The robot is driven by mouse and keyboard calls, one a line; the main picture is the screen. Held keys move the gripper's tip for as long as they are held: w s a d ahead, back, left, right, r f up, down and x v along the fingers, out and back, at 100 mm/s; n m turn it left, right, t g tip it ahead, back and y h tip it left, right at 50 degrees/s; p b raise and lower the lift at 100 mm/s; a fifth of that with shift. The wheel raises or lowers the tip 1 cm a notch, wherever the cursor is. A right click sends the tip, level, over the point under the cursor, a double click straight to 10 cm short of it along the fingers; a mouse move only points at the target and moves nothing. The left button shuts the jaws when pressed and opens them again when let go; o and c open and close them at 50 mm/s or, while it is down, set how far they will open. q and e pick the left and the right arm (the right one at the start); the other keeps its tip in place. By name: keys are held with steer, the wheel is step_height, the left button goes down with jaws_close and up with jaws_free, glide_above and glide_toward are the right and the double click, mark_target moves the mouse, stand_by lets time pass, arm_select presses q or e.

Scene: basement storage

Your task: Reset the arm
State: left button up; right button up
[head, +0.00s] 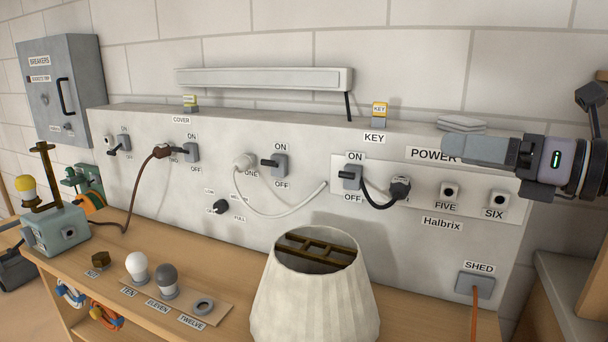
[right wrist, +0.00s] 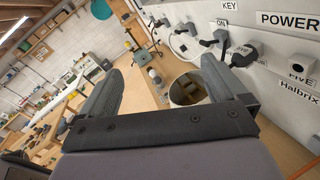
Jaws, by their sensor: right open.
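My right gripper (head: 446,149) reaches in from the right edge in the head view, in front of the POWER label, pointing left. It is raised above the bench and holds nothing. In the right wrist view its two fingers (right wrist: 160,72) stand apart with nothing between them. My left arm and gripper are not in view.
The wall panel (head: 290,200) carries switches, sockets and plugged cords. A lampshade (head: 315,303) stands on the wooden bench (head: 225,262), with bulbs (head: 137,266) to its left. A grey breaker box (head: 60,90) hangs at left. Air between gripper and lampshade is clear.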

steer(key=s+a+m+y, duration=0.2)
steer(key=a+y, duration=0.2)
steer(key=a, duration=0.1)
steer(key=s+d+f+m+t+h, duration=0.2)
steer(key=d+f+m+h, duration=0.2)
steer(key=f+m+h, duration=0.8)
steer(key=s+d+f+m+t+h, duration=0.15)
steer(key=d+f+m+h, duration=0.4)
steer(key=f+m, duration=1.2)
steer(key=s+a+f+m+g+y, duration=0.1)
steer(key=s+a+f+m+g, duration=0.25)
steer(key=s+f+g, duration=0.55)
steer(key=s+a+f+m+g, duration=0.2)
steer(key=s+f+m+g, duration=0.3)
steer(key=s, duration=0.7)
steer(key=w+a+f+n+t+y+p, duration=0.1)
steer(key=w+a+f+t+y+p, duration=0.1)
steer(key=w+f+t+p, duration=0.2)
steer(key=shift+w+a+f+t, duration=0.4)
steer(key=shift+w+f+t, duration=0.6)
steer(key=shift+t, duration=1.25)
